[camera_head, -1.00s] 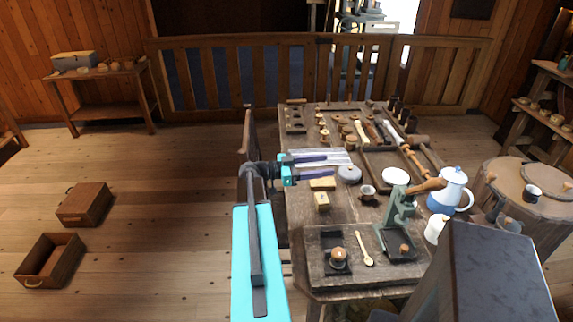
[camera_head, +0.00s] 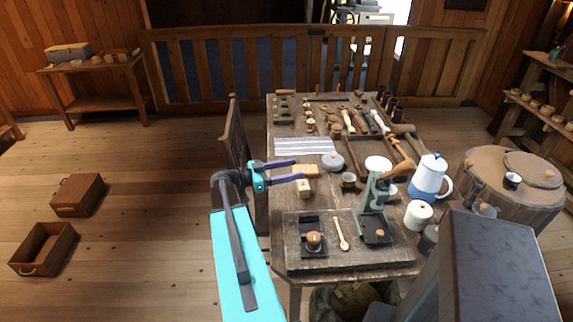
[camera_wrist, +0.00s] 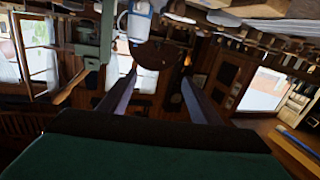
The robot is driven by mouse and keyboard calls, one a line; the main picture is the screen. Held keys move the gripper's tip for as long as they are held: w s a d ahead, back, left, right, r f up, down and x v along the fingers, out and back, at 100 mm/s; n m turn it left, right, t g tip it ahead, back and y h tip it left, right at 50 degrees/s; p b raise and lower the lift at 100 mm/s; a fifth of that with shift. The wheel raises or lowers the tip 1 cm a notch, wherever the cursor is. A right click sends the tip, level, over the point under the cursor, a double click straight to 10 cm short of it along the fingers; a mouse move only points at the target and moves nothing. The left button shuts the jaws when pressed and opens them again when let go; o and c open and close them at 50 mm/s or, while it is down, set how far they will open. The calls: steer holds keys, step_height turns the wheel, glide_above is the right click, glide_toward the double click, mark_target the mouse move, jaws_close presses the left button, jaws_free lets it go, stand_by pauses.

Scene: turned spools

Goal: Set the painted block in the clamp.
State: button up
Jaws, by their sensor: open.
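Two small yellowish blocks lie close together on the workbench (camera_head: 285,222): a flatter one (camera_head: 309,171) and a more upright one (camera_head: 303,188) with a dark mark on its face. I cannot tell which is the painted block. A green upright device (camera_head: 375,193) on a dark base, possibly the clamp, stands to their right. A dark fixture with a round wooden knob (camera_head: 313,238) stands in front. My gripper (camera_head: 299,169) is open and empty, its purple fingers pointing right, by the blocks in the picture. The height gap cannot be judged. The wrist view shows both fingers (camera_wrist: 158,84) apart with nothing between.
A wooden spoon (camera_head: 341,233) lies between the two front fixtures. A blue and white pot (camera_head: 429,177) and a lidded white jar (camera_head: 418,214) stand at the right. Spools and tools crowd the back. A chair (camera_head: 236,145) stands at the bench's left edge.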

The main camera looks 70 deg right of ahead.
steer(key=w+a+f+n+t+b, duration=0.2)
steer(key=w+a+f+n+b, duration=0.25)
steer(key=a+f, duration=0.6)
steer(key=w+a+f+n+t+b, duration=0.3)
steer(key=w+a+f, duration=0.35)
steer(key=f, duration=0.65)
steer(key=w+a+f+n+t+b, duration=0.2)
steer(key=w+a+f+n+b, duration=0.15)
steer(key=a+f, duration=0.7)
steer(key=s+a+f+n+y+b, duration=0.2)
steer(key=a+f+n, duration=0.3)
steer(key=a+f, duration=0.3)
steer(key=s+a+f+n+y+b, duration=0.2)
steer(key=s+a+f+n+y, duration=0.2)
steer(key=a+f, duration=0.5)
steer(key=s+a+f+n+t+y+b, duration=0.1)
steer(key=s+a+f+n+y+b, duration=0.2)
steer(key=a, duration=1.6)
steer(key=shift+s+f+n+y, duration=0.4)
steer(key=shift+f+n+y, duration=0.8)
steer(key=shift+f+n, duration=1.4)
steer(key=shift+f+m, duration=0.45)
steer(key=shift+m, duration=0.05)
